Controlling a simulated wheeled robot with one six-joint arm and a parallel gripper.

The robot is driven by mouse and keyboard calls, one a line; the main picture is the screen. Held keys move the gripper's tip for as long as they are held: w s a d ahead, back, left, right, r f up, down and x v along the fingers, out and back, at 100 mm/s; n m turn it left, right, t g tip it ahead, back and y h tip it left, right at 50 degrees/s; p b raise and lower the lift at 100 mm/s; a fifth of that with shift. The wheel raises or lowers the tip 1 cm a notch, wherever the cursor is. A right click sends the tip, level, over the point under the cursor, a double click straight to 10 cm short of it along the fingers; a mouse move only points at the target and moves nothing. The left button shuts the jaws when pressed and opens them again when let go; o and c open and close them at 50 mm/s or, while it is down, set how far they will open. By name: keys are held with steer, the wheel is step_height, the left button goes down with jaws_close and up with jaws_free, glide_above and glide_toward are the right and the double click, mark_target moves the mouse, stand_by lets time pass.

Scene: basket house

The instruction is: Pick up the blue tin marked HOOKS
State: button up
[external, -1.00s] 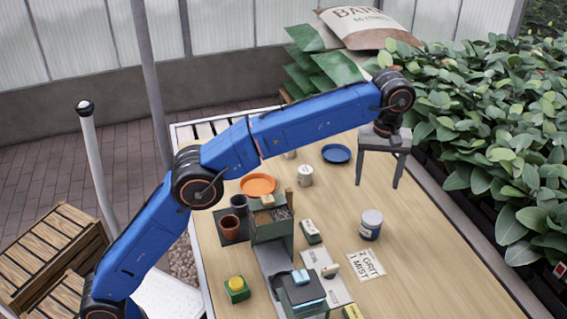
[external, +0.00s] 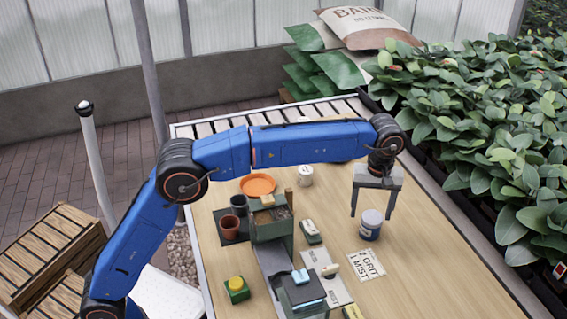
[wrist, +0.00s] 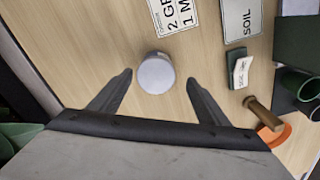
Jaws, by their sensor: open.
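A small round tin (external: 370,226) with a pale lid and a bluish body stands upright on the wooden table. Its marking is too small to read. In the wrist view I see its round lid (wrist: 156,75) from above, between the two finger lines and near the tips. My gripper (external: 372,217) is open and empty, pointing down, with its fingers just above or behind the tin in the external view. In the wrist view my gripper (wrist: 160,78) has one finger on each side of the lid, with gaps. I cannot tell the exact height.
A card reading "2 GRIT 1 MIST" (external: 366,265) lies in front of the tin. Plants line the right.

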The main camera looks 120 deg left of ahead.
mark_target(371, 216)
steer(key=shift+w+f, duration=0.2)
steer(key=shift+f, duration=1.05)
steer(key=shift+w+f, duration=0.2)
steer(key=shift+f, duration=1.05)
steer(key=c, duration=1.2)
